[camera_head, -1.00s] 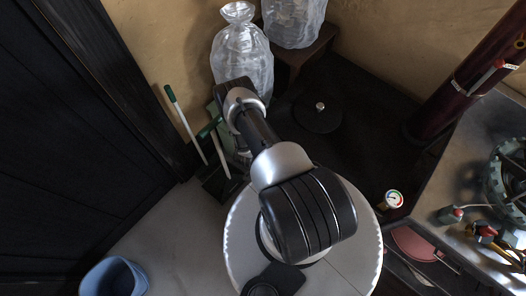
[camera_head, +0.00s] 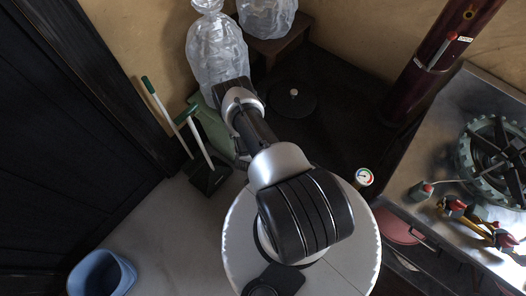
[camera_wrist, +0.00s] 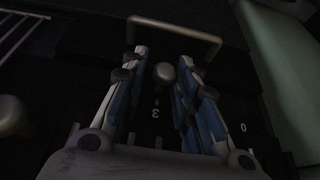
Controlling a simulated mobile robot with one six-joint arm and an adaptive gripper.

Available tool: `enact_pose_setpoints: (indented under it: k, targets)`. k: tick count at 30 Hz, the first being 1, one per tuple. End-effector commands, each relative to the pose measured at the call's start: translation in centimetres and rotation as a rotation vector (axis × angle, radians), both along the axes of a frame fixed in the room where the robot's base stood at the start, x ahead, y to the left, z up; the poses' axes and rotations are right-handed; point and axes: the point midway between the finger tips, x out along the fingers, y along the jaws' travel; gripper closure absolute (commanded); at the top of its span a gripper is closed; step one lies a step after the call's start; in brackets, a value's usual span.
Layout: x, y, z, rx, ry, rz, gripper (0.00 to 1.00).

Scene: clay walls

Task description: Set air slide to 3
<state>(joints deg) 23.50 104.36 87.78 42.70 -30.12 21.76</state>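In the wrist view my gripper (camera_wrist: 164,57) is open, its two blue-and-pale fingers spread over a dark panel (camera_wrist: 75,85). A small pale rounded knob (camera_wrist: 163,72) shows between the fingers, with a gap to each side; I cannot tell how far below them it is. A white "3" (camera_wrist: 155,113) lies below this knob in the picture, and a "0" (camera_wrist: 243,127) is farther right, beyond the right finger. I take the knob to be the air slide's. In the head view my arm hides the gripper and this panel.
A pale bar handle (camera_wrist: 178,33) lies past the fingertips, a second pale knob (camera_wrist: 10,113) at left, a green surface (camera_wrist: 283,75) at right. In the head view, a red pipe (camera_head: 440,60) and a metal bench with a burner (camera_head: 495,160) stand at right, a blue bin (camera_head: 102,275) lower left.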

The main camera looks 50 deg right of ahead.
Motion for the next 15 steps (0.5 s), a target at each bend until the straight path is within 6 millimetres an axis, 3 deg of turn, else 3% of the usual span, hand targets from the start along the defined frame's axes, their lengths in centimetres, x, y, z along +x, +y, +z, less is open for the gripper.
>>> enact_pose_setpoints:
  k: [5,15]
  targets:
    - [-0.44,0.40,-0.23,0.009,0.010,0.004,0.60]
    - [-0.02,0.25,0.10,0.004,0.002,0.005,0.60]
